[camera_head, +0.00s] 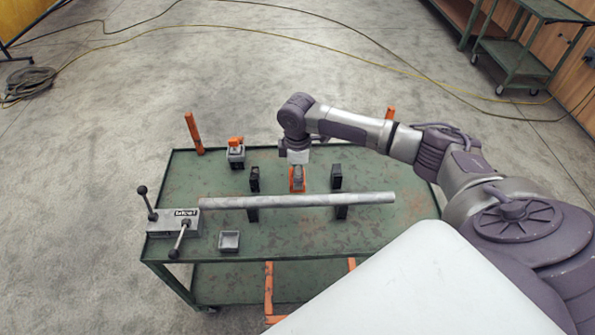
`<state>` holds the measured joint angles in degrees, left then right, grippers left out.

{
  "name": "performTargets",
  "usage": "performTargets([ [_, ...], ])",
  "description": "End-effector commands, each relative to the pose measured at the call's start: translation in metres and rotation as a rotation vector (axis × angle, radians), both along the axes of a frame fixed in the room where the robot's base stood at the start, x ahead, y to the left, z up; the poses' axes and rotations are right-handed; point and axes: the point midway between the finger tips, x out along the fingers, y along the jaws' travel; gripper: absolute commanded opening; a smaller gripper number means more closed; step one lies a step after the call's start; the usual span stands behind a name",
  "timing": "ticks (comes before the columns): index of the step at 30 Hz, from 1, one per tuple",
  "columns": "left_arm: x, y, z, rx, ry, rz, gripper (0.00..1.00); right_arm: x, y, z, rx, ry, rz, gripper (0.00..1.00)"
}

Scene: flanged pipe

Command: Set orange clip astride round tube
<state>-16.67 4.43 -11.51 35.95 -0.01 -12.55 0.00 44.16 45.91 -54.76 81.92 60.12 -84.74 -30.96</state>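The round grey tube (297,201) lies left to right across the green cart, over dark supports, with its left end at a grey clamp block. My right gripper (298,178) points down behind the tube, near its middle. An orange piece (297,187), which may be the clip, shows right at its fingertips, apart from the tube. The fingers are small and partly hidden, so I cannot tell whether they are shut on it. Another orange piece (236,141) sits on a small grey and black block at the back left. My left gripper is not in view.
The clamp block (174,222) has lever handles with black knobs. Dark uprights (254,179) (336,176) stand behind the tube. A small grey tray (229,241) lies in front of it. Orange posts (194,134) rise at the cart's back. The cart top (300,240) before the tube is mostly clear.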

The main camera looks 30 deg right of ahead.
Motion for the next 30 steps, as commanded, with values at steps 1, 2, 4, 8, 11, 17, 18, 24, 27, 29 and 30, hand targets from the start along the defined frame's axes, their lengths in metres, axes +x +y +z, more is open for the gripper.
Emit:
performTargets([
  [1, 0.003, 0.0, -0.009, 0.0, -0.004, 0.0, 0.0, 0.0, 0.0, -0.008, -0.001, -0.001, 0.0, 0.27],
  [2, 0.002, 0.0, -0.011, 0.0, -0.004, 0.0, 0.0, 0.0, 0.0, -0.01, -0.001, -0.001, 0.0, 0.27],
  [4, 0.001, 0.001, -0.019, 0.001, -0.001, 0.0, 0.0, 0.0, 0.0, -0.016, -0.001, -0.001, 0.0, 0.27],
  [8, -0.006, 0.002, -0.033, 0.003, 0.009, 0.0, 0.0, 0.0, 0.0, -0.027, -0.002, -0.001, -0.001, 0.27],
  [11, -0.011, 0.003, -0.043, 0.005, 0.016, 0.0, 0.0, 0.0, -0.001, -0.035, -0.002, -0.002, -0.002, 0.27],
  [17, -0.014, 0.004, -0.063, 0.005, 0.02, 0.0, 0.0, 0.0, -0.001, -0.051, -0.001, -0.002, -0.001, 0.27],
  [18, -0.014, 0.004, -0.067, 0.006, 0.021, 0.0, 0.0, 0.0, 0.0, -0.054, -0.001, -0.002, -0.001, 0.27],
  [24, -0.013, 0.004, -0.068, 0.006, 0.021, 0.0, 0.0, 0.0, 0.001, -0.07, 0.0, 0.0, -0.001, 0.27],
  [27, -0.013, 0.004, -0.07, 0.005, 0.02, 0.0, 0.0, 0.0, 0.0, -0.079, 0.001, 0.001, -0.001, 0.27],
  [29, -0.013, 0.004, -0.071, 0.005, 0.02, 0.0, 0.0, 0.0, 0.0, -0.082, 0.0, 0.0, -0.001, 0.27],
  [30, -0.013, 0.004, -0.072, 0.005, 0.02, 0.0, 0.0, 0.0, 0.0, -0.084, 0.0, 0.0, -0.001, 0.27],
])
